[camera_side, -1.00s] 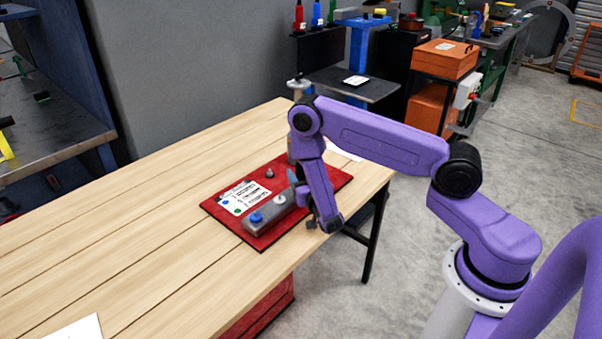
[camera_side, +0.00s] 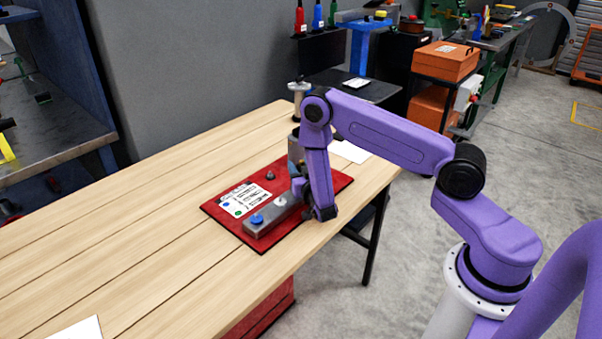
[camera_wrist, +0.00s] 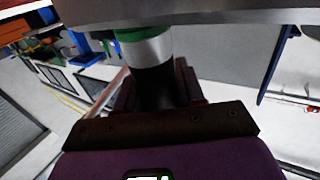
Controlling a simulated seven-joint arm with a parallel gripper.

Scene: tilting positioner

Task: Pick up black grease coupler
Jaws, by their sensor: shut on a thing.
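The black grease coupler (camera_wrist: 153,85) is a dark cylinder with a silver section and a green band, seen in the wrist view. My gripper (camera_wrist: 155,98) is shut on its black part, with a finger on either side. The coupler's green end meets or lies close to a grey metal surface (camera_wrist: 210,14) across the top of that view. In the side view my gripper (camera_side: 306,212) is low at the right end of the grey block (camera_side: 268,222). The coupler cannot be made out there, and the fingers are small and partly hidden by my wrist.
The grey block, with a blue knob (camera_side: 256,219) and a pale knob (camera_side: 280,201), stands on a red mat (camera_side: 222,221). A printed card (camera_side: 246,197) and a small grey knob (camera_side: 270,175) are behind it. The wooden table (camera_side: 120,245) is largely clear at left.

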